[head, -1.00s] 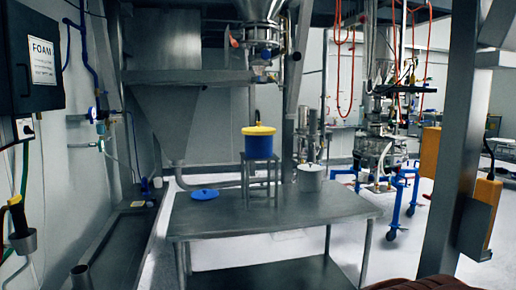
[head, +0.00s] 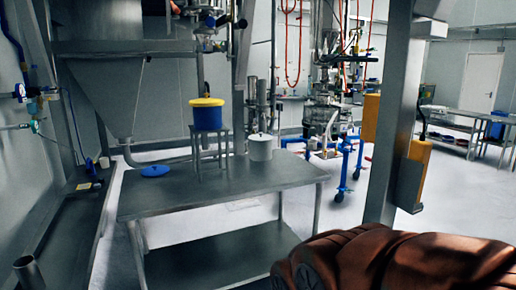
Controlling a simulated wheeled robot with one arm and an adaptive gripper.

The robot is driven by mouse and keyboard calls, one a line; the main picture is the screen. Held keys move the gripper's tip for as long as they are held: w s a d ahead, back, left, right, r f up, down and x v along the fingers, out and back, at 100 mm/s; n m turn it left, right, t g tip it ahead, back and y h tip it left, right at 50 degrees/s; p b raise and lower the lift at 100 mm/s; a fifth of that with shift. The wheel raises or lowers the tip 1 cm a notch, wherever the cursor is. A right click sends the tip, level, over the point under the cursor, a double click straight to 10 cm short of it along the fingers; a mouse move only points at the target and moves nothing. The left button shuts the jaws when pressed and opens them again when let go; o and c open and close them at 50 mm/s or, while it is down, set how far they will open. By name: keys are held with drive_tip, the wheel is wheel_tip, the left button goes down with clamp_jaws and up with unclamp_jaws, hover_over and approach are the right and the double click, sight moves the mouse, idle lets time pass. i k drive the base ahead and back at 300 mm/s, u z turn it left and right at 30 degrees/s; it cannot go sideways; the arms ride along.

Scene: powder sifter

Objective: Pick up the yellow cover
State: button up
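The yellow cover (head: 206,102) sits on top of a blue container (head: 208,118), with a small knob in its middle. The container stands on a small metal stand (head: 210,152) on the steel table (head: 240,178). A brown, rounded, ridged part fills the lower right corner of the head view; I cannot tell whether it belongs to my arm. My gripper is not in view.
A blue lid (head: 155,171) lies on the table left of the stand. A white lidded pot (head: 260,147) stands right of it. A steel post (head: 390,120) with an orange box (head: 413,175) rises at right. Pale floor beyond the table is open.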

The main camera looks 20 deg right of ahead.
sight(202, 102)
drive_tip(key=z, duration=0.7)
drive_tip(key=i, duration=2.05)
drive_tip(key=u, duration=0.2)
